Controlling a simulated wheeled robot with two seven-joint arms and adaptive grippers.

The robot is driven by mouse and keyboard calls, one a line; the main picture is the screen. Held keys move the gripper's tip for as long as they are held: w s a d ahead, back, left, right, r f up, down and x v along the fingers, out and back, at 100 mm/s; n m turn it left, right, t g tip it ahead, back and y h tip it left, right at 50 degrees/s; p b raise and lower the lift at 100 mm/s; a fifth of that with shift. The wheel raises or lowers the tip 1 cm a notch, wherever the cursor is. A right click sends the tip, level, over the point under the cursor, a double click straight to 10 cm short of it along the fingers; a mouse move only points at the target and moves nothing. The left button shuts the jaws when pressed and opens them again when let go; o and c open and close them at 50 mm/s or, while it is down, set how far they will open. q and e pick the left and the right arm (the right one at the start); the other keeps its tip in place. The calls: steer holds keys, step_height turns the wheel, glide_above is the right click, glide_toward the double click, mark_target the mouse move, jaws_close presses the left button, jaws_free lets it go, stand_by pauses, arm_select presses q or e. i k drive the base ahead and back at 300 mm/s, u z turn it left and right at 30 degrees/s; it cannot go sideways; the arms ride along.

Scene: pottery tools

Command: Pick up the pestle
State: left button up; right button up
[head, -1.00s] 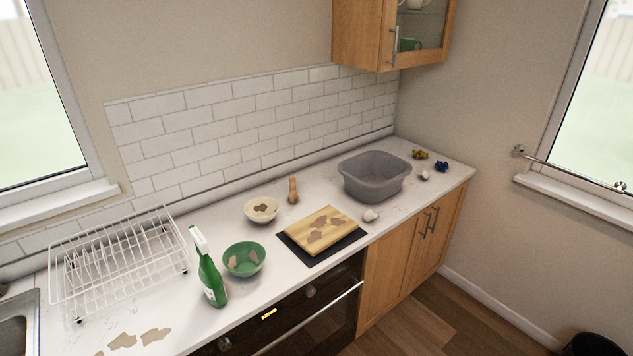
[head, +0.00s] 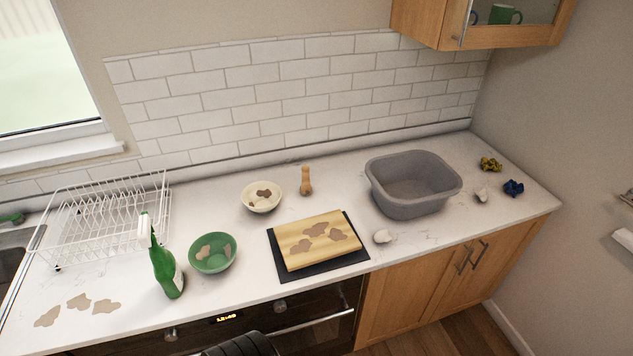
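A small wooden pestle-shaped object (head: 306,181) is on the white counter toward the back wall, in the head view. It is light brown, with a wider lower end, and appears to stand upright. It is just right of a cream bowl (head: 261,197) with brown patches, apart from it. Nothing is seen touching the pestle.
A cutting board (head: 303,228) on a black mat lies in front of the pestle. A grey basin (head: 413,207) stands to the right. A green bowl (head: 212,267), green spray bottle (head: 165,271) and white dish rack (head: 100,215) are left. A cabinet (head: 500,37) hangs upper right.

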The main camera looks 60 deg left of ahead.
mark_target(306, 187)
steer(key=u, duration=3.5)
